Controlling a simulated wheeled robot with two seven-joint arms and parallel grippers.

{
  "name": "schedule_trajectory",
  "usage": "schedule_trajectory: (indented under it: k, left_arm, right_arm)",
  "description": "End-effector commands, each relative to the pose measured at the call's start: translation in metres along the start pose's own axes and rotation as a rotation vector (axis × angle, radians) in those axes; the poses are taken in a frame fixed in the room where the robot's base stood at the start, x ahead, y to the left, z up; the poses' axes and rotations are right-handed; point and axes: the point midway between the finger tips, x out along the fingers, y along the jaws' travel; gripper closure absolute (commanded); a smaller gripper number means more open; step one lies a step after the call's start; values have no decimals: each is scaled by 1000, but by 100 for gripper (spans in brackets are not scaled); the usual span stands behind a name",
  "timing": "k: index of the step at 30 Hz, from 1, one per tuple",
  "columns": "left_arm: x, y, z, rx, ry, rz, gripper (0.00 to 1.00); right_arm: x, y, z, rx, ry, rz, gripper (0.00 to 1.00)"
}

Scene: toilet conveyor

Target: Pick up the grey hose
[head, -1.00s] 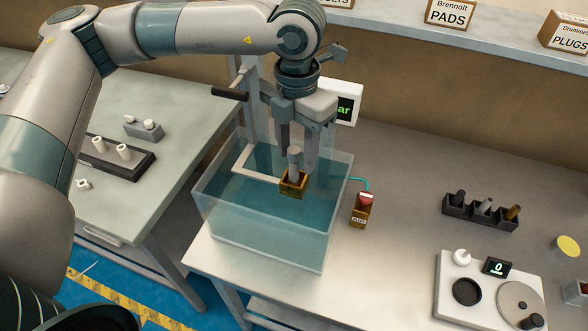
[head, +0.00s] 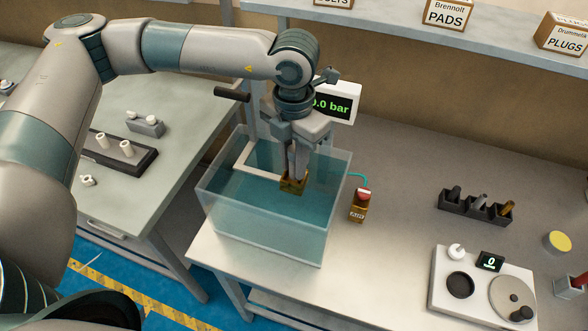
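The grey hose (head: 291,164), a short upright grey piece, stands in a small brass-coloured block (head: 292,186) in the clear water tank (head: 268,218). My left gripper (head: 298,172) comes down from above into the tank. Its fingers are close together around the hose, just above the block, and hide most of it. The hose's lower end is hidden in the block. My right gripper is not in view.
A display (head: 337,105) reading 0.0 bar stands behind the tank. A small box with a red button (head: 360,205) is right of it. A black rack (head: 475,207) with several pieces and a white device (head: 483,285) stand further right.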

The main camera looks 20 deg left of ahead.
Motion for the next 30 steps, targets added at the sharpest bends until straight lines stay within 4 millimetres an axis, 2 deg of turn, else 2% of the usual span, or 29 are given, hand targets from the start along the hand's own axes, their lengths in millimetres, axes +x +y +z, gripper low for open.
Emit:
schedule_trajectory:
  k: [1,2,3,17,20,25,30]
  left_arm:
    - [0,0,0,0,0,0,92]
    - [0,0,0,0,0,0,99]
    - [0,0,0,0,0,0,100]
    - [-6,0,1,0,-4,0,100]
    - [-14,0,1,0,-4,0,100]
    - [-37,0,1,2,-6,0,100]
    - [-55,-28,19,5,-5,0,100]
  right_arm:
    - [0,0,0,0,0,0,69]
    - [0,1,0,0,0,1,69]
    - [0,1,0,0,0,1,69]
    - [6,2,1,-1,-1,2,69]
    - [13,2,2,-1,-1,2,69]
    - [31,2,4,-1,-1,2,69]
    - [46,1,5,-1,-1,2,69]
